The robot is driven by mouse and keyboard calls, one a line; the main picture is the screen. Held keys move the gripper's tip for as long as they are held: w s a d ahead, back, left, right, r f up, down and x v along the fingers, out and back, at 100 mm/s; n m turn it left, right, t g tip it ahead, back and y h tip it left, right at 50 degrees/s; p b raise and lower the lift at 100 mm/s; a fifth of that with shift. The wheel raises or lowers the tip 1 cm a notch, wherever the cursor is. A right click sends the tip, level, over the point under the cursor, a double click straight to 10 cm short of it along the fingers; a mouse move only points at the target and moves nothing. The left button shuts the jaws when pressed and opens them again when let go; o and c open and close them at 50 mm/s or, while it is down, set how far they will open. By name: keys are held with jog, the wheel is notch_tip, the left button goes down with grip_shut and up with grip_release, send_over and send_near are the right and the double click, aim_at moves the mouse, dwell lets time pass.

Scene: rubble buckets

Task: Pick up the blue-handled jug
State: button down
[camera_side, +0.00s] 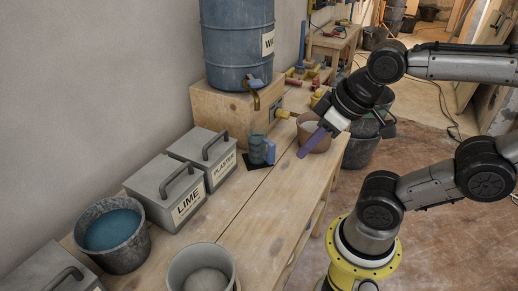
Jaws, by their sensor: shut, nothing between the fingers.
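The blue-handled jug (257,149) is a small grey-green vessel standing upright on a dark square mat (249,168) on the workbench, below the barrel's tap. Its blue handle is on its right side. My gripper (303,153) has purple fingers that point down and to the left. They are shut and empty, apart from the jug and to its right. The fingers pass in front of a brown pot with pale contents (322,143) and hide part of it.
A blue barrel (230,45) stands on a wooden box (222,105) behind the jug. Lidded bins marked plaster (223,173) and lime (185,210) are left of it. Nearer are a bucket of blue contents (132,259) and a grey bucket (226,262).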

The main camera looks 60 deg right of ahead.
grip_release()
dwell(0.4)
